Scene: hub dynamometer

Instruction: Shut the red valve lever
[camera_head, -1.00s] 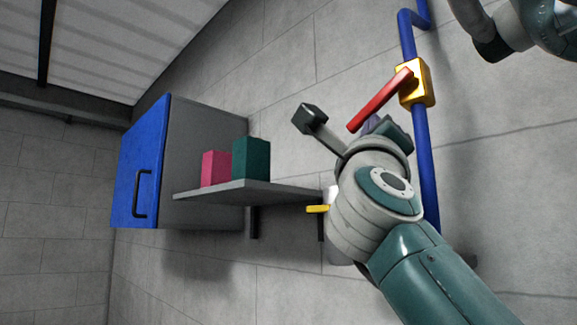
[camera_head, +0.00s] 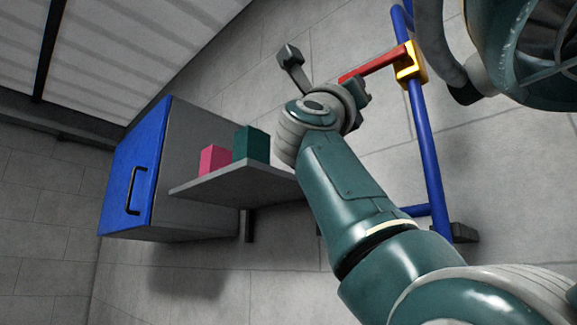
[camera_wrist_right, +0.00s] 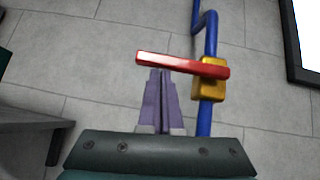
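The red valve lever (camera_head: 374,65) sticks out to the left from a yellow valve body (camera_head: 411,64) on the blue pipe (camera_head: 425,140). In the right wrist view the lever (camera_wrist_right: 180,63) lies roughly crosswise to the pipe. My right gripper (camera_wrist_right: 158,73) has its purple fingers close together with nothing seen between them. Their tips are just below the lever's free half; I cannot tell if they touch it. In the head view my right wrist hides most of the gripper, beside the lever's free end. My left gripper's fingers are not seen.
A blue-doored cabinet (camera_head: 140,170) is at the left. A grey shelf (camera_head: 240,184) beside it holds a pink box (camera_head: 214,160) and a green box (camera_head: 251,145). Parts of my other arm fill the upper right. The wall around the lever is clear.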

